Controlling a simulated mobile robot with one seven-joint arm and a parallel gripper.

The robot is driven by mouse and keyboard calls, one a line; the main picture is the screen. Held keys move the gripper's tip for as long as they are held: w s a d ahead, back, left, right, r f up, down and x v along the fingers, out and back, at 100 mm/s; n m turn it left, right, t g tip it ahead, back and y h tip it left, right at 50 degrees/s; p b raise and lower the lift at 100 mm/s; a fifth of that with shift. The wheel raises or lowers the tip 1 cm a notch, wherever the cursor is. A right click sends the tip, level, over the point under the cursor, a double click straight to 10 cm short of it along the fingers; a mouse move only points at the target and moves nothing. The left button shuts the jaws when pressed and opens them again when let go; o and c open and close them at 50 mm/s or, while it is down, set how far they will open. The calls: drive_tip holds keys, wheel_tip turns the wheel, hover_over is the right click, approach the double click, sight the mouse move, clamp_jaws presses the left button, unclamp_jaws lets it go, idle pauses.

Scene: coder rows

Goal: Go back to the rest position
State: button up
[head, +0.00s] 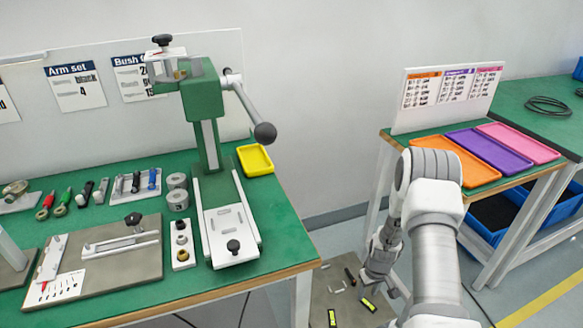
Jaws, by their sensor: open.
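My gripper (374,276) hangs low in the gap between the two green benches, at the end of my bent white and grey arm. It is open, and I see nothing held in it. It is small here and partly hidden by my arm, so its fingers are hard to make out. It is apart from both benches.
The left bench (284,238) holds a green lever press (203,105), a yellow tray (255,160), a grey fixture plate (140,262) and several hand tools. The right bench (393,141) holds orange (452,163), purple (487,150) and pink (520,143) trays. Blue bins (492,236) sit below.

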drive_tip(key=a+r+m+t, duration=0.1)
drive_tip(key=a+r, duration=0.1)
drive_tip(key=r, duration=1.3)
drive_tip(key=a+r+t, duration=0.1)
drive_tip(key=a+r, duration=0.1)
drive_tip(key=r, duration=1.2)
drive_tip(key=s+a+r+m+t, duration=0.1)
drive_tip(key=s+a+r, duration=0.2)
drive_tip(key=s+r, duration=0.8)
drive_tip(key=s+a+r+m+t, duration=0.1)
drive_tip(key=s+a+r+t, duration=0.15)
drive_tip(key=s+r, duration=0.85)
wheel_tip(320, 180, up, 19)
drive_tip(key=s+p, duration=0.2)
drive_tip(key=p, duration=1.9)
drive_tip(key=shift+s+a+g, duration=0.2)
drive_tip(key=shift+g, duration=0.15)
